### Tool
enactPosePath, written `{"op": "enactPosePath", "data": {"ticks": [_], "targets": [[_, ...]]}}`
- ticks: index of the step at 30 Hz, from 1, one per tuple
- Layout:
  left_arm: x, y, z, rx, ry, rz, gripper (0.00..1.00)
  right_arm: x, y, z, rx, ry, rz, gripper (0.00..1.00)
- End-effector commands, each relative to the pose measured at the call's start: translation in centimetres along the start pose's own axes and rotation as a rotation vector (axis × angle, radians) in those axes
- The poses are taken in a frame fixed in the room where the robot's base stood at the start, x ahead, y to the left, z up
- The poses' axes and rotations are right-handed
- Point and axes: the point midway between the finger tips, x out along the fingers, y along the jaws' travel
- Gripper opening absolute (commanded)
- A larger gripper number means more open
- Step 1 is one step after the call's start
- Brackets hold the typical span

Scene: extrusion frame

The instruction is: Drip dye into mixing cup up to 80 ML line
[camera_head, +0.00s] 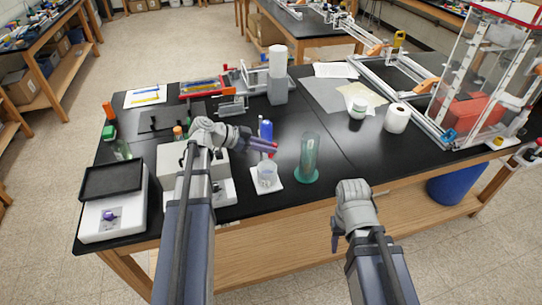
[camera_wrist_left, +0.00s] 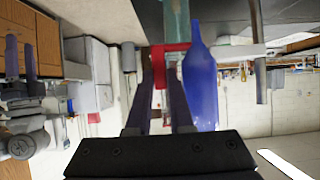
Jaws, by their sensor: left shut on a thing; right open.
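A clear mixing cup (camera_head: 267,173) stands on a small white pad near the table's front edge. Its markings and liquid level are too small to read. A blue bottle (camera_head: 266,129) shows beyond the cup. In the left wrist view the blue bottle (camera_wrist_left: 201,85) lies beside my fingers, with a red piece (camera_wrist_left: 164,66) next to it. My left gripper (camera_head: 269,148) is shut on that red piece, which appears joined to the bottle. The bottle's exact height over the cup cannot be told. My right gripper (camera_head: 338,238) is open, low in front of the table, away from the cup.
A tall green-tinted clear cylinder (camera_head: 309,157) stands just right of the cup. A white balance (camera_head: 112,212) with a dark top is at the left front. A white roll (camera_head: 397,118) and a small jar (camera_head: 358,109) stand at right. Black tabletop is free between cylinder and jar.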

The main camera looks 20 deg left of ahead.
Motion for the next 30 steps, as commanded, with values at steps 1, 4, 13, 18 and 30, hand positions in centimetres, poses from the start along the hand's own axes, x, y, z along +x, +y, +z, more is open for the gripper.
{"op": "enactPosePath", "data": {"ticks": [1, 4, 13, 18, 30], "targets": [[0.3, 0.1, 1.1, -0.001, 0.037, 0.0, 0.0, 1.8, -0.2, -0.1, 0.0, 0.0, 0.0, 0.5], [0.1, 0.1, 1.3, 0.0, 0.114, 0.0, 0.0, 3.4, -0.3, -0.2, 0.0, 0.0, 0.0, 0.5], [-0.5, 0.1, 1.5, 0.001, 0.283, 0.002, 0.0, 6.8, -0.7, -0.4, 0.002, 0.0, 0.0, 0.5], [-0.7, 0.1, 1.5, 0.001, 0.335, 0.003, 0.0, 7.8, -0.7, -0.5, 0.002, 0.0, 0.0, 0.5], [-0.9, 0.1, 1.3, 0.001, 0.365, 0.003, 0.0, 8.1, -0.8, -0.5, 0.002, 0.0, 0.0, 0.5]]}}
